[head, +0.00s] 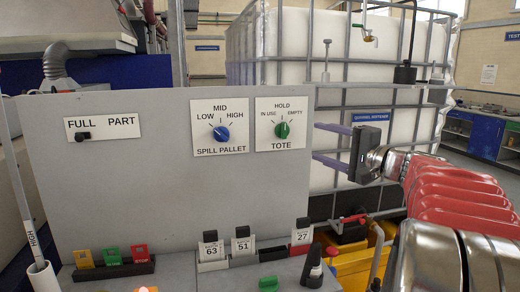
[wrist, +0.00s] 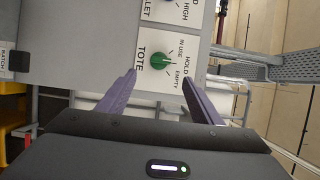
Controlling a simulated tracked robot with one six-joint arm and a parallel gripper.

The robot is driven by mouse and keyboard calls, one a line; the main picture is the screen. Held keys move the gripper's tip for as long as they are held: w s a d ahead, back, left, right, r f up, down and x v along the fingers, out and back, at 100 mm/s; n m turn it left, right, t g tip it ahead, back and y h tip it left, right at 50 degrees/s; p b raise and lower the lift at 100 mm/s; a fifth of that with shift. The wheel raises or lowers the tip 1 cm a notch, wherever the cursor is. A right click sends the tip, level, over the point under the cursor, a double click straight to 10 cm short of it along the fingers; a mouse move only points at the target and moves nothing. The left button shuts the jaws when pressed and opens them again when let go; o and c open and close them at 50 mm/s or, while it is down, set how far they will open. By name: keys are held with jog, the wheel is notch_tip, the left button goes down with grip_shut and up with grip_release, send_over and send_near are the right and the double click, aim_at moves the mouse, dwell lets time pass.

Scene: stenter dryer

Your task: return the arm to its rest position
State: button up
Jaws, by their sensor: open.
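My gripper (head: 316,142) is at the end of my arm, to the right of the grey panel (head: 150,185) in the head view. Its two purple fingers point left toward the panel, are spread apart and hold nothing. In the wrist view my gripper (wrist: 158,78) has its open fingers on either side of the view of the green TOTE knob (wrist: 160,61). The knob (head: 282,130) shows clear of the fingers in the head view, on its white plate. I cannot tell the exact distance between fingertips and panel.
A blue SPILL PALLET knob (head: 221,133) is left of the green one. Below are tagged blocks (head: 211,250), coloured rockers (head: 111,256) and a green button (head: 268,284). A caged white tank (head: 400,90) stands behind my gripper. A yellow bin (head: 355,268) is low at right.

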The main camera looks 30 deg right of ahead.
jog(key=s+a+f+n+g, duration=0.1)
jog(key=s+a+f+g, duration=0.2)
jog(key=f, duration=0.4)
jog(key=s+a+f+n+g, duration=0.1)
jog(key=s+a+f+g, duration=0.15)
jog(key=a+f, duration=0.35)
jog(key=s+a+f+n+g, duration=0.1)
jog(key=a+f+g, duration=0.25)
jog(key=f, duration=0.45)
jog(key=s+a+f+n+g+h, duration=0.1)
jog(key=s+a+f+n, duration=0.2)
jog(key=s+a+n, duration=0.3)
jog(key=s+a+f+n+g+h, duration=0.1)
jog(key=s+a+n, duration=0.6)
jog(key=a, duration=0.8)
jog(key=shift+s+a+f+g+h, duration=0.3)
jog(key=shift+s+f+g, duration=0.3)
jog(key=shift+f, duration=0.8)
